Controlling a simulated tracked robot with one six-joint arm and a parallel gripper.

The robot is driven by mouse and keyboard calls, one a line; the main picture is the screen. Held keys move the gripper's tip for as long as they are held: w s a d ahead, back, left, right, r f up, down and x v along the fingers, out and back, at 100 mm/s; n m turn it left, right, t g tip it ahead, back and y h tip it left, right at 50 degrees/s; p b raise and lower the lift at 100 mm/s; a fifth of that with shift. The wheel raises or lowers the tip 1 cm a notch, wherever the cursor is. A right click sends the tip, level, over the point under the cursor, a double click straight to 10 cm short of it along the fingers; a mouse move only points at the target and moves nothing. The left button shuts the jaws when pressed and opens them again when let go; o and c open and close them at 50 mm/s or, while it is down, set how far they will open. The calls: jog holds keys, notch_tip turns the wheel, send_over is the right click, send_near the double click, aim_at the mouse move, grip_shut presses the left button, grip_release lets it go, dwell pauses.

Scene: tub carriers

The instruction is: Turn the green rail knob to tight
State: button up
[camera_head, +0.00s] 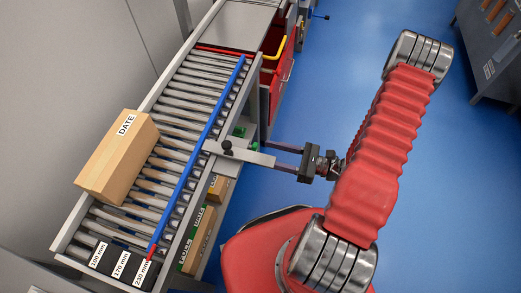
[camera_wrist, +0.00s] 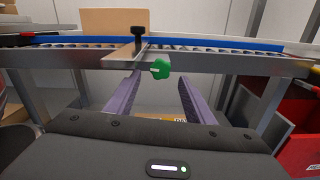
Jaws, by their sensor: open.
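The green rail knob (camera_wrist: 160,69) shows in the wrist view below the black-knobbed bracket (camera_wrist: 124,52) at the conveyor's near side. It has a pale mark on its stem side. My gripper (camera_wrist: 160,82) is open, its two purple fingers spread either side of the knob's line, with the knob beyond or near the tips; contact cannot be told. In the head view my gripper (camera_head: 276,156) reaches left to the conveyor's side, and green (camera_head: 254,146) shows beside its tips. The blue guide rail (camera_head: 205,135) runs along the rollers, its red end by the 230 mm label.
A cardboard box (camera_head: 117,157) labelled DATE sits on the rollers left of the blue rail. Width labels (camera_head: 121,264) stand at the conveyor's near end. Boxes (camera_head: 198,239) lie on a shelf below.

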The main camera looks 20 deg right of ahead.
aim_at(253, 148)
jog(key=shift+x, duration=1.95)
jog(key=shift+c, duration=0.3)
jog(key=c, duration=1)
jog(key=shift+m, duration=1.6)
jog(key=o, duration=1.1)
jog(key=shift+c, duration=0.2)
jog(key=shift+n, duration=0.3)
